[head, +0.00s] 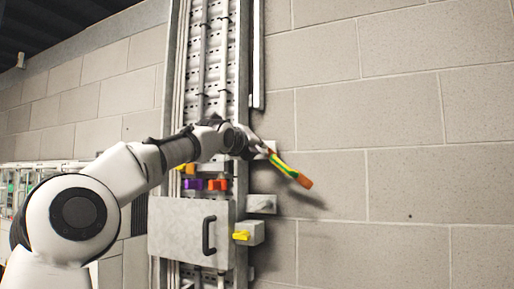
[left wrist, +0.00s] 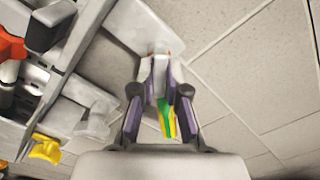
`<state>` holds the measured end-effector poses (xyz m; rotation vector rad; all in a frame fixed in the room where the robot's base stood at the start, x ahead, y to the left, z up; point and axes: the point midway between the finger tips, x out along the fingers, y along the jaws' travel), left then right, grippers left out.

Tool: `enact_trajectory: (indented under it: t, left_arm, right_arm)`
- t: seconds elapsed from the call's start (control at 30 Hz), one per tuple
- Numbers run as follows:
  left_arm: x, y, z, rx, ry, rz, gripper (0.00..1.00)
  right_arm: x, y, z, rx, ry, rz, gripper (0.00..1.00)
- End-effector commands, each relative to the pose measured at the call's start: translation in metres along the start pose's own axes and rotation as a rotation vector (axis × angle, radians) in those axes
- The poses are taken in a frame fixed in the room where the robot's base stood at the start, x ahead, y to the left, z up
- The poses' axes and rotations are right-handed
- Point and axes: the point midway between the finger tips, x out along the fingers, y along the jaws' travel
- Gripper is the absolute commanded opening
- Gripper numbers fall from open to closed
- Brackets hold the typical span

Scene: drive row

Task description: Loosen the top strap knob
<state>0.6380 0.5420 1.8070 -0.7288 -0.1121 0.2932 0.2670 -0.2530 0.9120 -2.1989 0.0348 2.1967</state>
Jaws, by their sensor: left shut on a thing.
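My left gripper (head: 258,147) is at the top grey block beside the upright channel, shut on the top strap knob. In the left wrist view the fingertips (left wrist: 160,78) close on a pale piece (left wrist: 160,65) in front of the block, which I take as the knob; the fingers hide most of it. A green-and-yellow striped strap (head: 284,166) with an orange end (head: 305,181) slants down to the right from the gripper. Its striped part (left wrist: 168,120) also shows between the fingers in the left wrist view. My right gripper is not in view.
Below are a middle grey block (head: 262,203) and a lower one with a yellow knob (head: 241,235). A grey box with a black handle (head: 208,235) is left of them. Orange (head: 217,184) and purple (head: 193,184) parts sit above it. The block wall (head: 410,150) at right is bare.

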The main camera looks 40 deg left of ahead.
Motion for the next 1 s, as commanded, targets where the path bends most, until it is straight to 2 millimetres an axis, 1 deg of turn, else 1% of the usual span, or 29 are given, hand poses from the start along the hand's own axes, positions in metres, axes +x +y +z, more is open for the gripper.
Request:
enact_trajectory:
  t: [0.17,0.37,1.0]
  left_arm:
    - [-0.0007,-0.0013,0.0024,-0.080,-0.005,-0.004,0.00]
    - [-0.0009,-0.0012,0.0027,-0.229,-0.005,-0.005,0.00]
    - [-0.0011,0.0000,0.0019,-0.833,-0.004,-0.008,0.00]
  right_arm:
    - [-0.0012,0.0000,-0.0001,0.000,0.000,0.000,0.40]
    - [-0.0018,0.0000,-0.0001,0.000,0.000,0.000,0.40]
    - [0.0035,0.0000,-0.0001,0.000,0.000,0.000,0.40]
